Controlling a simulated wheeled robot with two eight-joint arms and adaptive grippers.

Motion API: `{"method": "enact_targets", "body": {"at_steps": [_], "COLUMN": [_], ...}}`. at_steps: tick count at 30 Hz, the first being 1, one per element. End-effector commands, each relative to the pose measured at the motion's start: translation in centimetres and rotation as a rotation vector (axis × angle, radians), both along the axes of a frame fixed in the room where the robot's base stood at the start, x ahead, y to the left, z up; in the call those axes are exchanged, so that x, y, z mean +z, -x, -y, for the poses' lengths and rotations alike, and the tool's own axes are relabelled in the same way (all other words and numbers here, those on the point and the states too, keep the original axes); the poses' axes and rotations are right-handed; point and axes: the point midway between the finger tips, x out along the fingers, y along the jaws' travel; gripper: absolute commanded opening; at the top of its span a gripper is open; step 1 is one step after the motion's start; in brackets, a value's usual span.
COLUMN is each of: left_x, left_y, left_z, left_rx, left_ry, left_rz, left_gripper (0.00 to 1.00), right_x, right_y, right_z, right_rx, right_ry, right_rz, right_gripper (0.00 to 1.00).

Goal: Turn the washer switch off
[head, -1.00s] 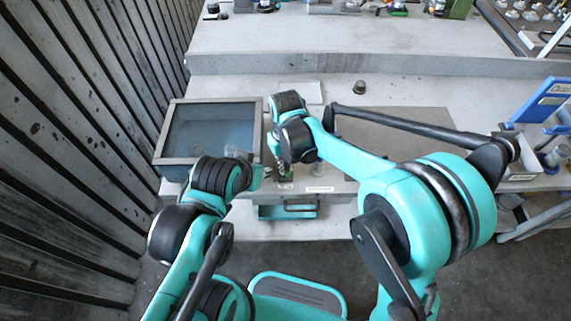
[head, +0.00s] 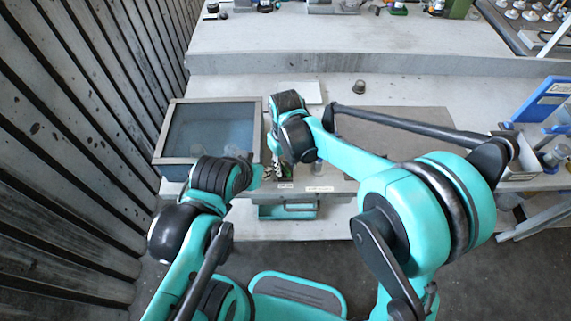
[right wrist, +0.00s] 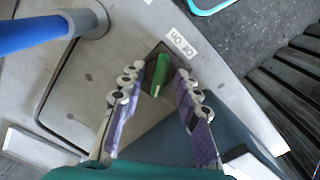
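The washer is a box with a dark, see-through lid (head: 212,128) in the head view. In the right wrist view, its green rocker switch (right wrist: 159,73) sits in a dark plate beside a white "Off On" label (right wrist: 182,43). My right gripper (right wrist: 157,88) is open, with a finger on each side of the switch in that view. I cannot tell whether either finger touches it. In the head view, my right gripper (head: 272,166) is partly hidden under its own wrist. My left gripper (head: 238,153) is small and unclear by the washer's front edge.
A blue rod (right wrist: 35,31) in a grey round socket stands on the panel near the switch. A second label (head: 319,189) is on the bench's front edge. A small dark cap (head: 358,87) lies behind my right arm. A slatted wall (head: 75,130) runs along the left.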

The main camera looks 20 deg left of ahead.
Motion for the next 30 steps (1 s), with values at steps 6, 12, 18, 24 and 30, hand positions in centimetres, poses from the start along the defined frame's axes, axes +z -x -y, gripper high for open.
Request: {"method": "enact_targets", "body": {"at_steps": [6,12,18,24,30], "left_x": [0.0,0.0,0.0,0.0,0.0], "left_y": [0.0,0.0,0.0,0.0,0.0], "left_z": [0.0,0.0,0.0,0.0,0.0], "left_rx": [0.000,0.000,0.000,0.000,0.000], "left_ry": [0.000,0.000,0.000,0.000,0.000], "left_rz": [0.000,0.000,0.000,0.000,0.000], "left_gripper": [0.32,0.32,0.32,0.32,0.32], "right_x": [0.5,4.0,8.4,11.2,12.0], "right_y": [0.0,0.0,0.0,0.0,0.0], "right_z": [0.0,0.0,0.0,0.0,0.0], "right_rx": [-0.001,-0.001,0.000,0.000,0.000], "right_ry": [0.000,0.000,0.000,0.000,0.000], "right_rz": [0.000,0.000,0.000,0.000,0.000], "right_gripper": [0.32,0.32,0.32,0.32,0.32]}}
